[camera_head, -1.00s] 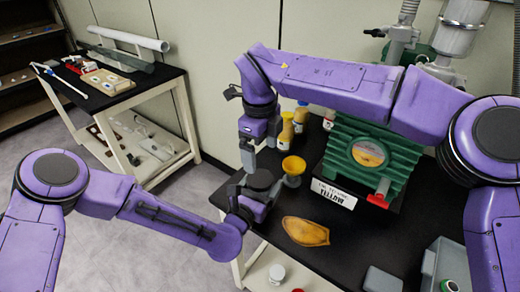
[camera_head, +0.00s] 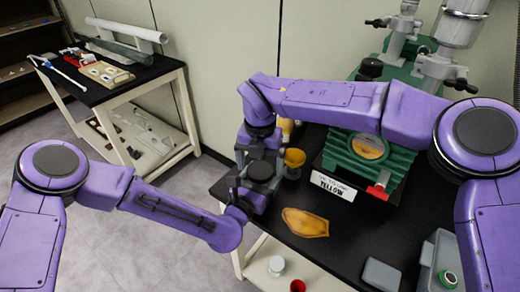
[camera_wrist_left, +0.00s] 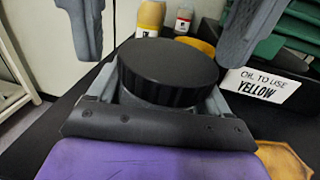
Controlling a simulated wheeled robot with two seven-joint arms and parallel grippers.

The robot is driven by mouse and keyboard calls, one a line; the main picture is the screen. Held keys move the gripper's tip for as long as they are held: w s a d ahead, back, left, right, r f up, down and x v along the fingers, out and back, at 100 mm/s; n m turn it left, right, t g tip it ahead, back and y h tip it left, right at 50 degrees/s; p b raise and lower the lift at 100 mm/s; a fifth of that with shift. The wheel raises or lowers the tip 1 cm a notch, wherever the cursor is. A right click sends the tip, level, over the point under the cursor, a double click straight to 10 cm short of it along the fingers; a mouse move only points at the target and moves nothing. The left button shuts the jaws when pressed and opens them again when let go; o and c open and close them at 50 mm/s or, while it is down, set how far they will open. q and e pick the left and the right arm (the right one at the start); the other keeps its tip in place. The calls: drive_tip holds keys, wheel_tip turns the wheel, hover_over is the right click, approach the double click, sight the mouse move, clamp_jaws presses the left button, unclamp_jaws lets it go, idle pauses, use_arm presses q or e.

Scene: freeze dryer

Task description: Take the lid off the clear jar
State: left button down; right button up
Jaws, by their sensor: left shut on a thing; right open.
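The jar's round black lid (camera_head: 262,171) is level on top and fills the middle of the left wrist view (camera_wrist_left: 168,65). The jar's clear body is mostly hidden by the lid and my left gripper. My left gripper (camera_head: 250,199) is shut on the jar just below the lid, with a finger on each side in the left wrist view (camera_wrist_left: 160,100). My right gripper (camera_head: 258,158) points down from above, open, with its fingers apart on either side of the lid; I cannot tell whether they touch it.
A yellow funnel-like cup (camera_head: 294,158) and bottles (camera_wrist_left: 150,16) stand close behind the lid. A green machine (camera_head: 370,165) with a white sign (camera_head: 333,186) is at the right. A grey box (camera_head: 382,274) sits near the table's front.

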drive_tip(key=shift+f, duration=0.45)
drive_tip(key=c, duration=1.1)
drive_tip(key=n, duration=0.3)
drive_tip(key=o, duration=1.2)
drive_tip(key=shift+c, duration=0.2)
